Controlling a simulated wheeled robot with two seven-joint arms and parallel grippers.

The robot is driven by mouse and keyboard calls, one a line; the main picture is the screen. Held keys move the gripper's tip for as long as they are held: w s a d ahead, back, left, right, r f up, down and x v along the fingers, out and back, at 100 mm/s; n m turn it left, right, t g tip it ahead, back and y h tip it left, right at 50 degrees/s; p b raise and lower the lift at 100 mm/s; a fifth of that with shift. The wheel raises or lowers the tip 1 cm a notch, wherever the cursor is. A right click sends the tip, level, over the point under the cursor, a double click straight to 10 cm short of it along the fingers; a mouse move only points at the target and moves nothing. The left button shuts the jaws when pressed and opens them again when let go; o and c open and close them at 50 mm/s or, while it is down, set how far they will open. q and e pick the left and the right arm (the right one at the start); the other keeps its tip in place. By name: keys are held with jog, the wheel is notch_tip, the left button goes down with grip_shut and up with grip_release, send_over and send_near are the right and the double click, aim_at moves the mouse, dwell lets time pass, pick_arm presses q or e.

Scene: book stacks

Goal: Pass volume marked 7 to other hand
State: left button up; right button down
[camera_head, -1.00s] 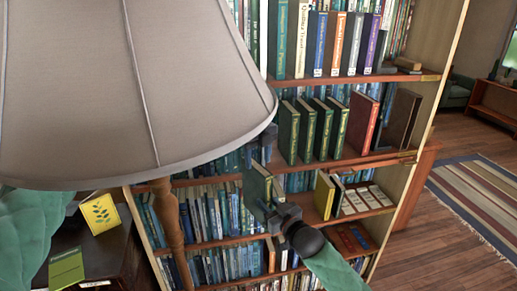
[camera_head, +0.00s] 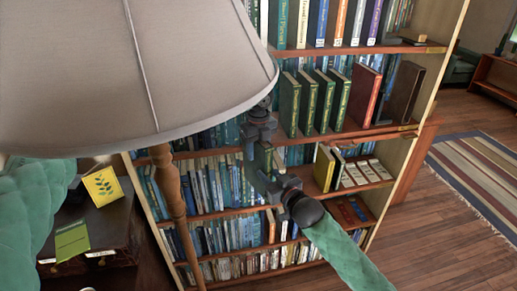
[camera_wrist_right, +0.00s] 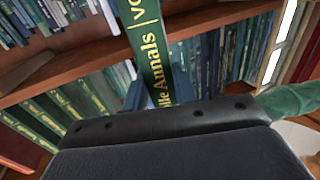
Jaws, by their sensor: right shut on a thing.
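A green book (camera_head: 262,158) with yellow lettering is in my right gripper (camera_head: 273,184), which is shut on it, in front of the bookcase. In the right wrist view the book's spine (camera_wrist_right: 150,52) reads "…lle Annals" and "VO…"; its number is cut off by the top edge. My left gripper (camera_head: 259,132) is at the book's upper end in the head view, very close to it. Whether its jaws are open or shut on the book cannot be made out. Much of the left arm is hidden by the lampshade.
A large lampshade (camera_head: 130,70) on a wooden stand (camera_head: 170,195) fills the upper left. The bookcase (camera_head: 440,75) is behind my grippers, with several similar green books (camera_head: 308,104) on a shelf. A dark cabinet (camera_head: 105,235) stands at lower left.

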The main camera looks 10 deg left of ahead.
pick_arm(q)
grip_shut()
jog(key=shift+r, duration=0.1)
pick_arm(e)
jog(key=c, duration=1)
grip_release()
jog(key=shift+c, duration=0.2)
